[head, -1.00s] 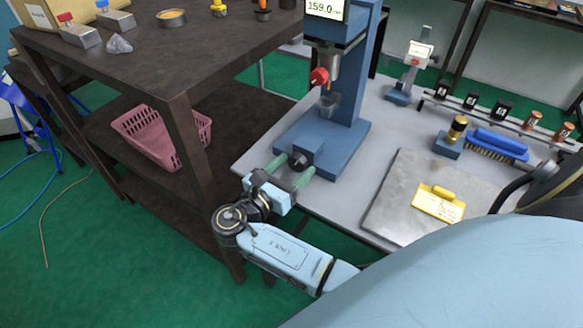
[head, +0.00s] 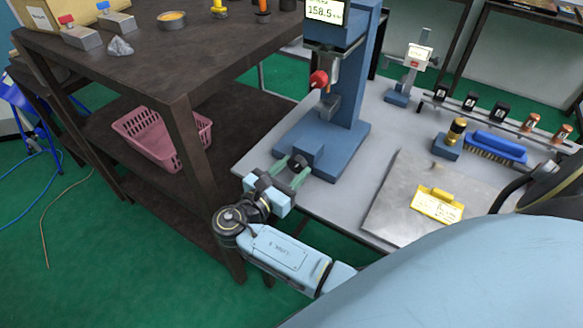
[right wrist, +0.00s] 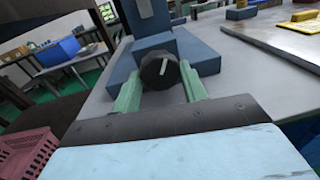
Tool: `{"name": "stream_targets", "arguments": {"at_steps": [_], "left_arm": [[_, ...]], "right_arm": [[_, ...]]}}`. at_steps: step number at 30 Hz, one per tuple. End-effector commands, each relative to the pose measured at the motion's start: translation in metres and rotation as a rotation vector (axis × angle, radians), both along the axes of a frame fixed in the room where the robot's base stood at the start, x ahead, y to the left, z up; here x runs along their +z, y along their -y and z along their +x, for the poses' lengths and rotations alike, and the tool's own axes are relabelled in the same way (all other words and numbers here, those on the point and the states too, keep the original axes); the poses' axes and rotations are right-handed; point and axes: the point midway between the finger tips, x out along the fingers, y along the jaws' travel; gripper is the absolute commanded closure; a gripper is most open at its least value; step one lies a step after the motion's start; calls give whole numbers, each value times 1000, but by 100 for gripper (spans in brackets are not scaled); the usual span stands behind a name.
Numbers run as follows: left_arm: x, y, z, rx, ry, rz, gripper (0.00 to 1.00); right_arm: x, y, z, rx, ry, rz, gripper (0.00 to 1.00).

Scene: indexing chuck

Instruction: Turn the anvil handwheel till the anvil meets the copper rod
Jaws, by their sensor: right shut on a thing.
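The anvil handwheel (head: 300,160) is a small dark knob low on the front of the blue press-like stand (head: 352,85). In the right wrist view the handwheel (right wrist: 158,70) shows a white line, tilted, on its face. My right gripper (head: 291,171) has its two green fingers on either side of the knob and is shut on it; the right wrist view shows this too (right wrist: 160,92). A grey block (head: 328,106), apparently the anvil, stands above the blue base, under the upper grey part. I cannot make out a copper rod at the stand. My left gripper is not in view.
The stand's display (head: 325,10) reads 158.5. A red knob (head: 319,78) sticks out at its left. On the grey table are a metal plate (head: 385,205), a blue brush (head: 497,145) and a rack of black and copper-coloured pieces (head: 531,122). A dark shelf (head: 190,85) stands close left.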

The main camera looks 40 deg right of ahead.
Motion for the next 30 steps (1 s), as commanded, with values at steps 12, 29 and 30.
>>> {"name": "stream_targets", "arguments": {"at_steps": [12, 29, 30], "left_arm": [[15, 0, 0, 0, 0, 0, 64], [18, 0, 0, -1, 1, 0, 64], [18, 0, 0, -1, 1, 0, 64]], "right_arm": [[1, -1, 0, -2, 281, 118, 80], [0, -1, 0, -1, 458, 192, 80], [0, -1, 0, -1, 459, 194, 80]]}}
